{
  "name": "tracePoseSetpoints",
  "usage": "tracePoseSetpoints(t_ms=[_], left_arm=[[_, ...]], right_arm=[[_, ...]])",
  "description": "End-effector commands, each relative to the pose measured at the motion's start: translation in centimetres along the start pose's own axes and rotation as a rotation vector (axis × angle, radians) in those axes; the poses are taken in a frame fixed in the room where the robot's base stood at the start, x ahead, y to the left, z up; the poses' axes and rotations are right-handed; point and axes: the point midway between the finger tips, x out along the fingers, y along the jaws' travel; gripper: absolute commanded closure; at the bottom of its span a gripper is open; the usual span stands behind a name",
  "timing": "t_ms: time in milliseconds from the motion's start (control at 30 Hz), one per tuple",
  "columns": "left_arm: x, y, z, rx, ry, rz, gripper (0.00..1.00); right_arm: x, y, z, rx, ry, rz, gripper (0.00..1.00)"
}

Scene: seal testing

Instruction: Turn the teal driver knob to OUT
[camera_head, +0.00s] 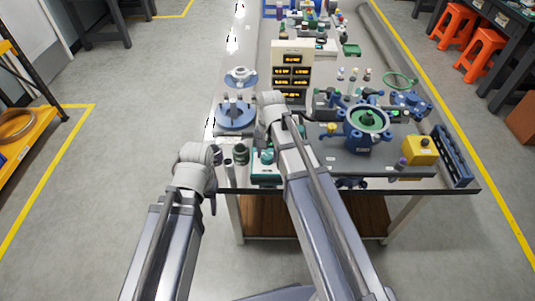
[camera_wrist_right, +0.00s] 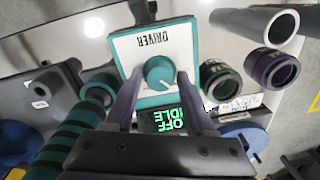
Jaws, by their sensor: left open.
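The driver box (camera_wrist_right: 125,45) has a white face, teal edges and the word DRIVER, upside down in the right wrist view. Its round teal knob (camera_wrist_right: 160,72) has a pale pointer mark. A small screen (camera_wrist_right: 171,120) below it reads OFF and IDLE in green. My right gripper (camera_wrist_right: 160,78) is open, with one finger on each side of the knob and small gaps showing. In the head view the teal driver box (camera_head: 264,172) is partly hidden by my right arm. My left gripper (camera_head: 214,178) is open and empty, left of the table's front edge.
Dark green (camera_wrist_right: 221,80) and purple (camera_wrist_right: 271,69) ringed cylinders stand beside the driver. A display panel (camera_head: 291,60), a blue round stand (camera_head: 236,118), a blue flanged vessel (camera_head: 366,128) and a yellow box (camera_head: 421,150) crowd the table.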

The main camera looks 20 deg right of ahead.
Motion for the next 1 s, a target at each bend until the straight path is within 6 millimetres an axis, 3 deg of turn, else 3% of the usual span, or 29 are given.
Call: tracePoseSetpoints(t_ms=[67,467,767,1000], left_arm=[[0.00,0.00,0.00,0.000,0.000,0.000,0.50],[0.01,0.00,0.00,0.000,0.000,0.000,0.50],[0.01,0.00,0.00,0.000,0.000,0.000,0.50],[0.01,0.00,0.00,0.000,0.000,0.000,0.50]], right_arm=[[0.00,0.00,0.00,0.000,0.000,0.000,0.55],[0.01,-0.02,0.00,0.000,0.000,-0.001,1.00],[0.01,-0.03,-0.02,-0.021,-0.001,-0.001,1.00],[0.01,-0.03,-0.08,-0.147,-0.007,-0.002,1.00]])
